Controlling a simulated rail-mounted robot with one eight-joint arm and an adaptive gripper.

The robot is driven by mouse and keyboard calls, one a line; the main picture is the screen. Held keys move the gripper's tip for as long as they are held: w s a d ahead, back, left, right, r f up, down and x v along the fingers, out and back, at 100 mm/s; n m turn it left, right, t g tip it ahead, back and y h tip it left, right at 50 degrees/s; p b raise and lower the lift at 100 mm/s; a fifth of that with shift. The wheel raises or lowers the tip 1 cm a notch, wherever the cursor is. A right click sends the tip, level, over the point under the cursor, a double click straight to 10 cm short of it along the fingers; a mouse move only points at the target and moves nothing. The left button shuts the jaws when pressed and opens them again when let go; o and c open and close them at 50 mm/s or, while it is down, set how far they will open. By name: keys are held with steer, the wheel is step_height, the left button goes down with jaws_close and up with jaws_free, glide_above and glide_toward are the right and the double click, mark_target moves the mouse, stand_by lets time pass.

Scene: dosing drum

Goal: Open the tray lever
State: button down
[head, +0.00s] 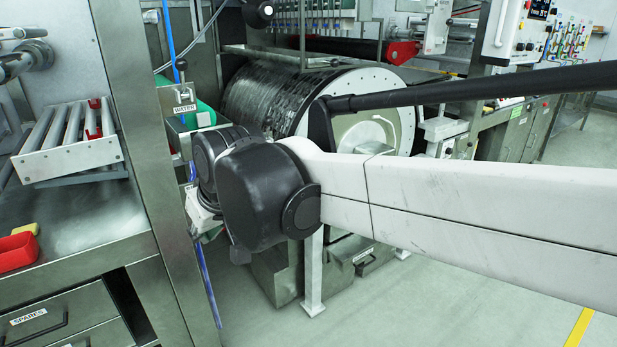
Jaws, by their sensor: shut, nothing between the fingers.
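The dosing drum (262,97), dark and ribbed with a white end disc, lies in the machine frame behind my arm. Below it is a grey metal box or tray (275,275); a labelled part with a dark handle (375,266) shows at its right side. I cannot make out for certain which part is the tray lever; my arm covers much of this area. My arm's dark wrist reaches in front of the drum's lower left, beside the steel post. My gripper's fingers are hidden behind the wrist.
A steel post (158,170) stands close left of my wrist. Left of it is a bench with a roller rack (70,150), a red bin (17,251) and a SPARES drawer (35,318). A WATER label (184,109) sits above the wrist. Open floor (450,285) lies at lower right.

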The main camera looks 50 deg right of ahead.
steer(key=w+d+r+m+p, duration=0.1)
steer(key=w+d, duration=0.5)
steer(key=d, duration=0.4)
steer(key=w+d+h, duration=0.1)
steer(key=w+d, duration=0.6)
steer(key=d, duration=0.3)
steer(key=w+d+r+m+p, duration=0.1)
steer(key=w+d, duration=0.5)
steer(key=d, duration=0.5)
steer(key=d+f, duration=0.5)
steer(key=d, duration=0.7)
steer(key=s+d+f+m, duration=0.1)
steer(key=d+f, duration=0.4)
steer(key=d, duration=0.6)
steer(key=s+d+f+m+g, duration=0.1)
steer(key=d+f, duration=0.4)
steer(key=d, duration=0.7)
steer(key=shift+s+d+f+h+p, duration=0.2)
steer(key=shift+s+d+h+p, duration=0.1)
steer(key=shift+p, duration=0.1)
steer(key=x, duration=1)
steer(key=shift+s+a+f+b, duration=0.15)
steer(key=shift+s+a, duration=0.15)
steer(key=shift+s, duration=0.3)
steer(key=shift+s+a+f+b, duration=0.1)
steer(key=shift+s+a+b, duration=0.15)
steer(key=shift+s, duration=0.35)
steer(key=shift+s+a+f+b, duration=0.1)
steer(key=shift+s+a, duration=0.2)
steer(key=shift+s, duration=0.3)
